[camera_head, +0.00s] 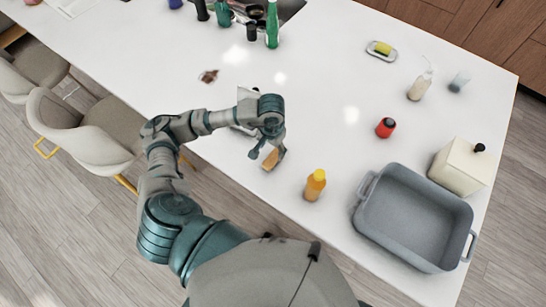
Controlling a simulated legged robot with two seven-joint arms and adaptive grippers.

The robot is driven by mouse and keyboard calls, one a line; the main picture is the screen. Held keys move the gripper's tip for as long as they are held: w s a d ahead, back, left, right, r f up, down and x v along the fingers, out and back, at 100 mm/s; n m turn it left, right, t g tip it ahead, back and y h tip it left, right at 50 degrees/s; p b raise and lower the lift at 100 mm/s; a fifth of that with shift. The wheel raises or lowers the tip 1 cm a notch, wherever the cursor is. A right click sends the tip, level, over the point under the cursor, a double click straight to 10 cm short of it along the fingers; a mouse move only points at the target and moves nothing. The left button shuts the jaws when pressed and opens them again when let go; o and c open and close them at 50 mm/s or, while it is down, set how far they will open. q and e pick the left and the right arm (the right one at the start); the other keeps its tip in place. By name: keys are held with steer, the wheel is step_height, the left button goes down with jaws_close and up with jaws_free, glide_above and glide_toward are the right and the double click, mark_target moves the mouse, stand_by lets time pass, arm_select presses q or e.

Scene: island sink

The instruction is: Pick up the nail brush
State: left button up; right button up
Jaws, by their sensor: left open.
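A small orange-brown block, which looks like the nail brush (270,160), is near the front edge of the white island top. My left gripper (267,152) is open over it, with a finger on each side of its upper end. The gripper hides part of the block. I cannot tell whether the fingers touch it. My right gripper is not in view.
An orange bottle (315,185) stands to the right of the gripper, with a grey basin (412,217) beyond it. A red container (385,127) stands behind. A small brown item (209,76) lies farther back. The middle of the white island top (320,85) is clear.

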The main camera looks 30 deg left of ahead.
mark_target(273, 157)
arm_select(q)
steer(key=f, duration=0.1)
steer(key=f+p, duration=0.1)
steer(key=f, duration=0.3)
steer(key=shift+s+d+f, duration=0.15)
steer(key=shift+s+d, duration=0.1)
steer(key=shift+d, duration=0.1)
jaws_close()
